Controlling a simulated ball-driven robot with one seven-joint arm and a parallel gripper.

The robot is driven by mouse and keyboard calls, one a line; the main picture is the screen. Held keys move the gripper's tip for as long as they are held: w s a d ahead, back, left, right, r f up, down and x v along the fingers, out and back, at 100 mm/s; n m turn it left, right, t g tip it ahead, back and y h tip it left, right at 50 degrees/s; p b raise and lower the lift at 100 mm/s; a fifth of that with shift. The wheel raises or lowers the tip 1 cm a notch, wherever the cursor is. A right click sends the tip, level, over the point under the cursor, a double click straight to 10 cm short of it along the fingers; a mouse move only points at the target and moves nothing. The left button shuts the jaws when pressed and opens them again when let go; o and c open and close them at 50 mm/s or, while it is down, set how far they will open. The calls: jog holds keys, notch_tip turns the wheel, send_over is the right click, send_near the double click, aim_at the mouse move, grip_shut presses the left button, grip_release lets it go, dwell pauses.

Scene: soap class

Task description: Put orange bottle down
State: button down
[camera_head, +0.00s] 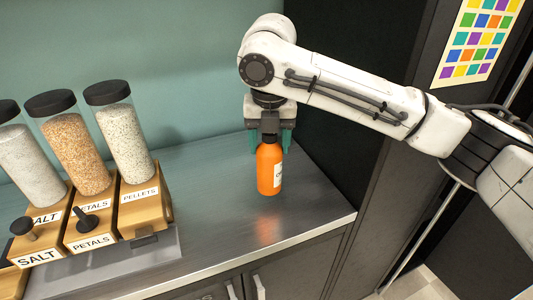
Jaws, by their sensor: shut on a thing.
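The orange bottle (268,172) is upright, with a white label on its right side and a dark cap at the top. My gripper (269,138) points down from above and is shut on the bottle at its top, with teal fingers on either side. The bottle is over the grey metal counter (215,190), near its right end. A reddish reflection shows on the counter below it. I cannot tell whether the bottle's base touches the counter.
Three clear dispensers with black lids stand at the left: salt (30,160), petals (75,150) and pellets (125,140), on labelled wooden bases. The counter between them and the bottle is clear. A dark cabinet side (350,110) rises at the right. The counter's front edge is close.

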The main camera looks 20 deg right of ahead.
jog(key=f, duration=0.3)
jog(key=shift+w+a, duration=0.15)
jog(key=shift+w, duration=0.2)
jog(key=shift+f, duration=0.45)
jog(key=shift+f, duration=0.15)
jog(key=shift+c, duration=1.4)
grip_release()
jog(key=r, duration=0.4)
jog(key=s+r, duration=0.1)
jog(key=r, duration=0.7)
jog(key=shift+s+a+r, duration=0.1)
jog(key=shift+s+a, duration=0.1)
jog(key=shift+a, duration=0.1)
